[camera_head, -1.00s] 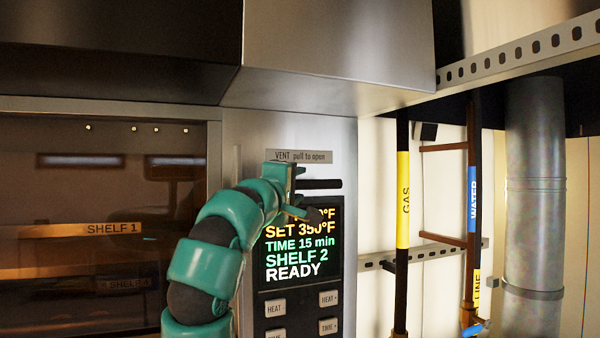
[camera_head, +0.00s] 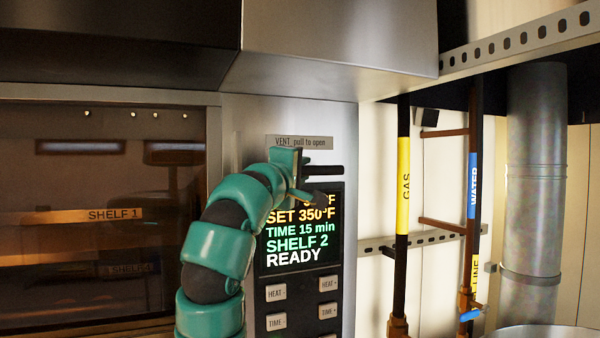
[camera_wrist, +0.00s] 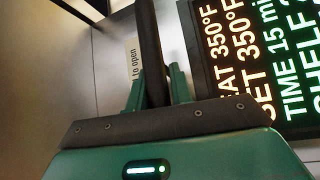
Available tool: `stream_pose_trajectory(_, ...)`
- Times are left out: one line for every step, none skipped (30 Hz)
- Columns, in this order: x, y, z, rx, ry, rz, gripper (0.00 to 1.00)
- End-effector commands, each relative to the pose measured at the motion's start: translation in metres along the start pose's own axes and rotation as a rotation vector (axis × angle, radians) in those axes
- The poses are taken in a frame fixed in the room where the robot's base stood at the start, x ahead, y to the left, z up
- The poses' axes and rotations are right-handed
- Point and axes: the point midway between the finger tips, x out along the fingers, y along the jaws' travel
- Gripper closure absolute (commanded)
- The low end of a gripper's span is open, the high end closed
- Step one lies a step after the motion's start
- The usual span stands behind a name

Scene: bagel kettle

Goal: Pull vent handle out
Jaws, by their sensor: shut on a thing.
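The vent handle (camera_head: 325,170) is a dark horizontal bar under the "VENT pull to open" label (camera_head: 299,142) on the oven's steel front. My gripper (camera_head: 300,172) is at the bar's left part in the head view and hides that part. In the wrist view the dark bar (camera_wrist: 149,45) runs between the two green fingers of my gripper (camera_wrist: 158,88), which are shut on it. I cannot tell how far the handle stands out from the panel.
The display (camera_head: 300,238) reads "SHELF 2 READY" below the handle, with buttons (camera_head: 276,292) under it. A dark glass oven door (camera_head: 100,240) is at left. A steel hood (camera_head: 330,50) overhangs above. Gas (camera_head: 404,185) and water (camera_head: 473,185) pipes stand at right.

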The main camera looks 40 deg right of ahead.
Motion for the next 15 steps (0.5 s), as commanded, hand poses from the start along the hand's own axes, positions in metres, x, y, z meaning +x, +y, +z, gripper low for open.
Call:
stream_pose_trajectory(-0.009, 0.0, 0.009, 0.009, 0.0, 0.009, 1.0)
stream_pose_trajectory(-0.014, 0.001, 0.014, 0.012, 0.0, 0.011, 1.0)
stream_pose_trajectory(-0.02, 0.003, 0.02, 0.013, 0.0, 0.011, 1.0)
stream_pose_trajectory(-0.025, 0.005, 0.025, 0.013, -0.001, 0.01, 1.0)
stream_pose_trajectory(-0.029, 0.006, 0.03, 0.013, -0.001, 0.009, 1.0)
stream_pose_trajectory(-0.034, 0.008, 0.035, 0.011, -0.001, 0.007, 1.0)
stream_pose_trajectory(-0.037, 0.009, 0.038, 0.011, -0.002, 0.006, 1.0)
stream_pose_trajectory(-0.04, 0.01, 0.041, 0.009, -0.002, 0.007, 1.0)
stream_pose_trajectory(-0.043, 0.011, 0.044, 0.009, -0.002, 0.007, 1.0)
stream_pose_trajectory(-0.044, 0.012, 0.046, 0.008, -0.002, 0.007, 1.0)
stream_pose_trajectory(-0.046, 0.013, 0.047, 0.007, -0.002, 0.008, 1.0)
stream_pose_trajectory(-0.046, 0.014, 0.048, 0.006, -0.002, 0.007, 1.0)
stream_pose_trajectory(-0.046, 0.014, 0.048, 0.006, -0.003, 0.007, 1.0)
stream_pose_trajectory(-0.046, 0.014, 0.048, 0.005, -0.003, 0.007, 1.0)
stream_pose_trajectory(-0.046, 0.014, 0.048, 0.004, -0.003, 0.006, 1.0)
